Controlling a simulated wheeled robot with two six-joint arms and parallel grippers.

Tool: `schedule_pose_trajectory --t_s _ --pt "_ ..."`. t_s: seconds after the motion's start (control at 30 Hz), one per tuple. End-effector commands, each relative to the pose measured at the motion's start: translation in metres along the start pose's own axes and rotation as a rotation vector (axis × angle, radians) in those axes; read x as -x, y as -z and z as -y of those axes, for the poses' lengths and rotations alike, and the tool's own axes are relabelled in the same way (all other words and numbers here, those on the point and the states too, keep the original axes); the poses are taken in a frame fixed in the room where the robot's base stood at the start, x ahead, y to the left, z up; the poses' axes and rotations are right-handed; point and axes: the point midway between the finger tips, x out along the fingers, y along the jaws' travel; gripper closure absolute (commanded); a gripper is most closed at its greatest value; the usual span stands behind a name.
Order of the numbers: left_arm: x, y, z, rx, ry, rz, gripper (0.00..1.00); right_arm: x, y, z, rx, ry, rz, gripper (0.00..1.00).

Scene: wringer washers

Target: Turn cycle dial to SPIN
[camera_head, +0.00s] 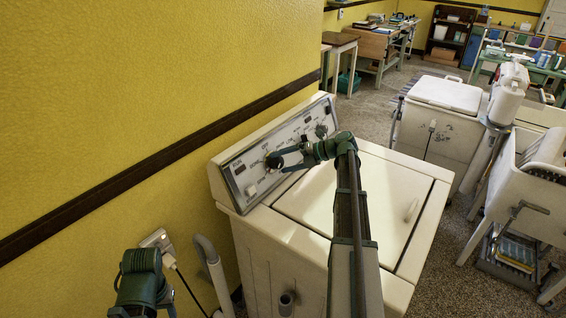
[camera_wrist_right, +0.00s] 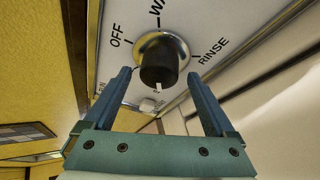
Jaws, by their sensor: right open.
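The washer's cycle dial (camera_wrist_right: 158,62) is a black knob on a chrome base. It shows between the fingers of my open right gripper (camera_wrist_right: 160,90) in the right wrist view, touching neither visibly. OFF is left of it, a partly cut-off "WA" above, RINSE right. A white mark is at the knob's lower end; lettering below is mostly hidden, so its exact setting is unclear. In the head view, my right gripper (camera_head: 284,160) is at the dial on the slanted control panel (camera_head: 243,175). My left arm shows at lower left; its fingers do not.
The white washer (camera_head: 270,255) stands by the yellow wall, its closed lid (camera_head: 375,195) right of the panel. Other panel knobs (camera_head: 321,131) and a switch (camera_head: 251,190) are nearby. A grey hose (camera_head: 209,260) and wall outlet (camera_head: 155,240) are at left. Wringer washers stand right.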

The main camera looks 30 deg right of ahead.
Motion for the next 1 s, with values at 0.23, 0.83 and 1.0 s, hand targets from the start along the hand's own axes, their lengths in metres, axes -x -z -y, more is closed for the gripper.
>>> schedule_pose_trajectory --t_s 0.23,0.83,1.0 --pt "0.024 -0.001 0.002 0.000 0.000 0.000 0.50 0.047 -0.001 -0.004 -0.001 0.000 0.003 0.10" --pt "0.058 -0.003 0.006 0.000 0.000 0.000 0.50 0.133 0.000 -0.001 0.000 0.000 0.000 0.10" --pt "0.058 -0.003 0.006 0.000 0.000 0.000 0.50 0.135 0.000 0.000 0.000 0.000 0.000 0.10"
